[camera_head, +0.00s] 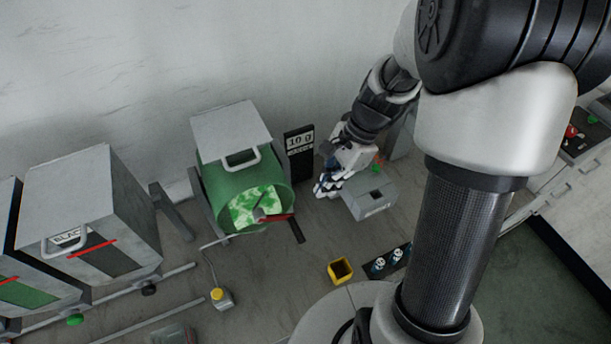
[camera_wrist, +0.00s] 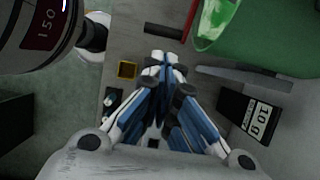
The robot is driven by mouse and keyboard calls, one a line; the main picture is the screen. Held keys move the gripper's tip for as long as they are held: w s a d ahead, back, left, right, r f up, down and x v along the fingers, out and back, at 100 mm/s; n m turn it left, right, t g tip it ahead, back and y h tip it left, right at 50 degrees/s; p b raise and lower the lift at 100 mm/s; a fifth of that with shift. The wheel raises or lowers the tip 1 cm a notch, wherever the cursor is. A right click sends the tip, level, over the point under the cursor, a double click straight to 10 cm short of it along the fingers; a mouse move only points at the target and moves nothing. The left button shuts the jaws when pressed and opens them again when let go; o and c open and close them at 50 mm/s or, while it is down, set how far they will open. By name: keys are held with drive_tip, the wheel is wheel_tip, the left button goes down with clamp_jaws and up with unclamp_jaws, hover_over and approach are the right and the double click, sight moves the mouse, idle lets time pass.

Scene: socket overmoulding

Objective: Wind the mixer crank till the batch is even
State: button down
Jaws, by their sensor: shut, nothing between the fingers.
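The mixer is a green drum (camera_head: 222,190) under a grey lid with a handle. Its front window shows an uneven, mottled batch of green and white (camera_head: 250,208); part of it also shows at the top of the wrist view (camera_wrist: 214,20). The crank has a red arm (camera_head: 279,217) and a dark grip (camera_head: 298,232); in the wrist view the dark grip (camera_wrist: 164,30) lies just beyond my fingertips. My gripper (camera_head: 322,190) is shut and empty, right of the drum and apart from the crank. Its fingers (camera_wrist: 165,66) meet near the middle of the wrist view.
A black number sign (camera_head: 299,152) stands behind, between drum and gripper. A grey box (camera_head: 374,202) sits beside my gripper. A yellow cup (camera_head: 340,271), a dark rack (camera_head: 378,267) and a yellow-capped bottle (camera_head: 221,298) stand in front. Grey bins (camera_head: 90,200) are at left.

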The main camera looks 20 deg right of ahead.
drive_tip(key=b+x, duration=0.2)
drive_tip(key=x, duration=1.1)
drive_tip(key=shift+a+f, duration=0.15)
drive_tip(key=shift+f, duration=0.2)
drive_tip(key=shift+f+y+b, duration=0.4)
drive_tip(key=shift+b, duration=0.25)
drive_tip(key=shift+f, duration=0.15)
